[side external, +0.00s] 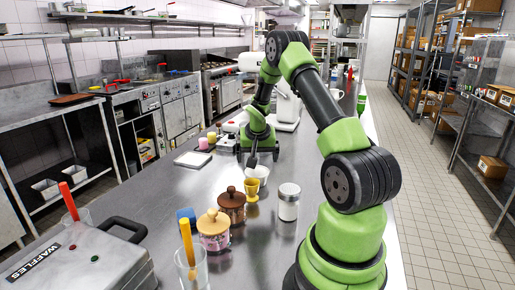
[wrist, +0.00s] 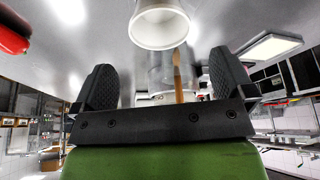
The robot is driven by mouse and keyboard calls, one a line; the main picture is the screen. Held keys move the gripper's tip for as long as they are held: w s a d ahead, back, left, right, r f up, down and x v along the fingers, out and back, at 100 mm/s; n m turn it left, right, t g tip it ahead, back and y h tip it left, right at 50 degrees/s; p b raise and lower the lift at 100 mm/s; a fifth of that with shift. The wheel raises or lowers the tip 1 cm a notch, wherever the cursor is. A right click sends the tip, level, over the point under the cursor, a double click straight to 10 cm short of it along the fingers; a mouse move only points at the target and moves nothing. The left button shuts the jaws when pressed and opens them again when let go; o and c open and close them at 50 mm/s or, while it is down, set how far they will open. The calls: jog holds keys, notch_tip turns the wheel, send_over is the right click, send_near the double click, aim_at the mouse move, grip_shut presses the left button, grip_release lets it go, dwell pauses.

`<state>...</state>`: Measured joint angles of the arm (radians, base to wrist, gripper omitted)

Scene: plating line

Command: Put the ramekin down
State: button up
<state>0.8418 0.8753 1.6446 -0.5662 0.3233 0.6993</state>
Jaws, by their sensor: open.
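The ramekin is a small white cup (side external: 257,173) on the steel counter in the side view, just behind the yellow cup. In the wrist view a white ramekin (wrist: 160,30) shows at the top centre, its round rim towards the camera. My gripper (side external: 252,158) is at the ramekin's far left side in the side view, with its dark fingers pointing down. In the wrist view my gripper (wrist: 163,82) has its two black fingers wide apart with nothing clamped between them. The ramekin appears beyond the fingertips. Its underside is hidden.
A yellow cup (side external: 252,189), a shaker (side external: 289,203), a brown jar (side external: 231,206) and a pink-filled jar (side external: 213,232) stand in front of the ramekin. A white tray (side external: 193,159) lies to its left. A waffle maker (side external: 90,262) is at front left. The counter left of the ramekin is clear.

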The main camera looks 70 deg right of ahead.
jog(key=a+r+n+t+y, duration=0.1)
jog(key=a+r+n+t, duration=0.25)
jog(key=a+r, duration=1.5)
jog(key=s+a+r+n+t+y, duration=0.1)
jog(key=s+a+n+y, duration=0.1)
jog(key=s+a, duration=0.3)
jog(key=s+a+r+n+t+y, duration=0.1)
jog(key=s+a+r+n+y, duration=0.1)
jog(key=s+a, duration=0.4)
jog(key=a+n+y, duration=0.1)
jog(key=a+n, duration=0.1)
jog(key=a, duration=0.3)
jog(key=shift+s+a+r, duration=0.15)
jog(key=shift+s+a, duration=0.05)
jog(key=shift+s, duration=0.05)
